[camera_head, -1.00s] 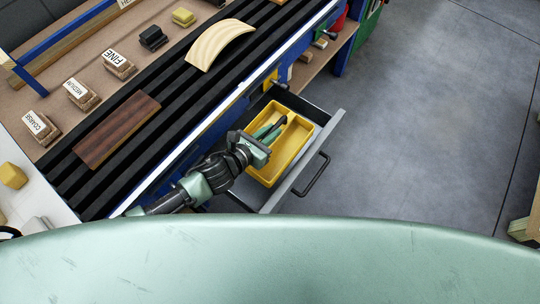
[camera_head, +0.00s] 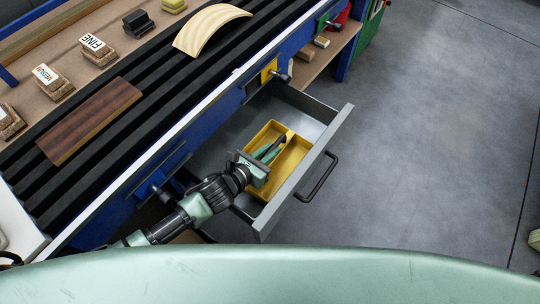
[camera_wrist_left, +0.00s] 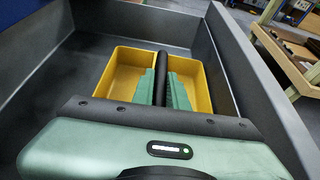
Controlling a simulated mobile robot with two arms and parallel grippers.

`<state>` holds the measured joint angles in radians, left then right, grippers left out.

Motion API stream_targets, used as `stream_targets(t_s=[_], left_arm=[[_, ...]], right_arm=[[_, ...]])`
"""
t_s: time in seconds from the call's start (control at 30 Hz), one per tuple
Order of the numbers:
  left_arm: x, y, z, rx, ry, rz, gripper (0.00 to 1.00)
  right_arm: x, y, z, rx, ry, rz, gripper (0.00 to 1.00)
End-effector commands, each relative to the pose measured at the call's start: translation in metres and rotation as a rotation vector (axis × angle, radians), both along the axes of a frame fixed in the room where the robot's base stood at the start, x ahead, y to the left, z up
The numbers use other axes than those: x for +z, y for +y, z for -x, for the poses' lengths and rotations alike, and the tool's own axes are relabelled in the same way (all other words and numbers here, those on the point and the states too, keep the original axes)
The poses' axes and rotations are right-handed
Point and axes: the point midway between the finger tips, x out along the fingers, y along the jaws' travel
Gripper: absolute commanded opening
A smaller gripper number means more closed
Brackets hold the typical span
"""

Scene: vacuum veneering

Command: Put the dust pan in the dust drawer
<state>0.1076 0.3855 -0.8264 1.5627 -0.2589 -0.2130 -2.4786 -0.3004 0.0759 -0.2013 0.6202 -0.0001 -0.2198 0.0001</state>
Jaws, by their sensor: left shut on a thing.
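The yellow dust pan (camera_head: 291,163), an open box with a divider, sits within the walls of the open grey drawer (camera_head: 281,109), towards its front panel. In the left wrist view the dust pan (camera_wrist_left: 122,74) shows inside the drawer (camera_wrist_left: 62,68) too. My left gripper (camera_head: 268,150) reaches over the pan. Its green fingers (camera_wrist_left: 163,88) are shut on a black bar that looks like the pan's handle. I cannot tell whether the pan's underside touches the drawer floor. My right gripper is not in view.
The blue workbench (camera_head: 205,134) stands beside the drawer, with a dark wood board (camera_head: 90,120), a curved pale piece (camera_head: 212,28) and labelled sanding blocks (camera_head: 97,50) on top. The drawer's black handle (camera_head: 321,180) faces the clear grey floor (camera_head: 430,150).

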Motion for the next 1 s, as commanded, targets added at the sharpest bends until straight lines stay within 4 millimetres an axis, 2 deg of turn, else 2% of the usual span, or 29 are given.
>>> stream_targets(t_s=[0.03,0.23,0.4,0.43,0.5,0.87,1.0], left_arm=[[-0.003,0.0,-0.001,0.0,-0.004,0.002,0.0],[0.0,0.0,-0.001,0.0,-0.003,0.001,0.0],[-0.006,-0.001,0.0,-0.001,-0.002,0.002,0.0],[-0.006,0.0,0.0,0.0,-0.001,0.0,0.2],[-0.005,0.0,0.0,0.0,-0.001,0.001,0.36],[-0.001,0.0,0.0,0.0,-0.001,0.001,0.36],[0.004,0.01,0.012,0.0,0.0,-0.003,0.36]], right_arm=[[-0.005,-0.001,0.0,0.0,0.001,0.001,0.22],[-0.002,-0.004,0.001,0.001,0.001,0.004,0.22],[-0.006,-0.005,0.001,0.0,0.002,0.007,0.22],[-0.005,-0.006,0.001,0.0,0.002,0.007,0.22],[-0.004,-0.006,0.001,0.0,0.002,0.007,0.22],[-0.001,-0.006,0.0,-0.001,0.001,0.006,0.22],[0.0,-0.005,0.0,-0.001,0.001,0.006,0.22]])
